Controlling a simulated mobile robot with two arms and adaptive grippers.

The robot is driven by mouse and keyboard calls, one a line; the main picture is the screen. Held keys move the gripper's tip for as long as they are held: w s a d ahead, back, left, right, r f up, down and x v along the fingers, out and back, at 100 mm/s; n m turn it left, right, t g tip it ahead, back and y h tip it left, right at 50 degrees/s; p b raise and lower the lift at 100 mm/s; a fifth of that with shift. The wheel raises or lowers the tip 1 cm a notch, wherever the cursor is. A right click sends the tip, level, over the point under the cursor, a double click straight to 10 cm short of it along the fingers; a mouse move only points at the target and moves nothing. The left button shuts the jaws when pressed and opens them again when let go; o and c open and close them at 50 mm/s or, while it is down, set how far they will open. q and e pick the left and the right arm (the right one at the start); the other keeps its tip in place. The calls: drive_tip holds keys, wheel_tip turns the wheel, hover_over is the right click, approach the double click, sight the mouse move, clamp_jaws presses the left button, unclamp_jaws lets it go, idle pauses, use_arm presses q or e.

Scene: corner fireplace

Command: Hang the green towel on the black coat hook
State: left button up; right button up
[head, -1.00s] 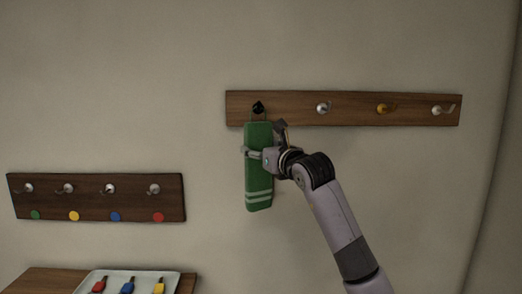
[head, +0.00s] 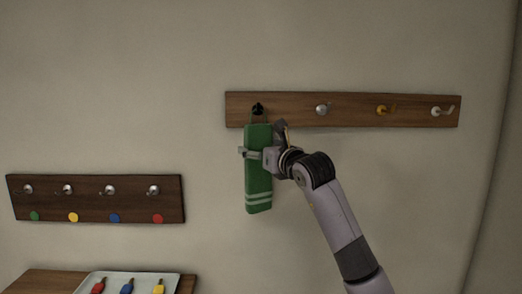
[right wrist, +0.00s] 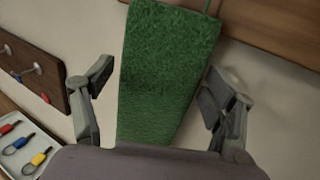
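The green towel (head: 258,180), with pale stripes near its bottom, hangs nearly upright in front of the wall. Its thin loop rises to the black coat hook (head: 257,107) at the left end of the upper wooden rack (head: 290,112). Whether the loop is around the hook I cannot tell. My right gripper (head: 262,152) is at the towel's upper half, one finger on each side. In the right wrist view the towel (right wrist: 165,75) stands between the spread fingers of my right gripper (right wrist: 160,90), with a clear gap at the left finger. My left gripper is not in view.
The upper rack also bears a silver hook (head: 322,109), a yellow hook (head: 383,109) and a white hook (head: 443,110). A darker rack (head: 95,200) with coloured dots is lower left. Below it, a tray (head: 88,283) holds coloured key tags. The wall right of my arm is clear.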

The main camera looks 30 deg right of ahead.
drive_tip(key=shift+o, duration=0.6)
drive_tip(key=shift+f, duration=0.1)
drive_tip(key=s+a, duration=0.1)
drive_tip(key=s, duration=1.1)
drive_tip(key=shift+a, duration=0.15)
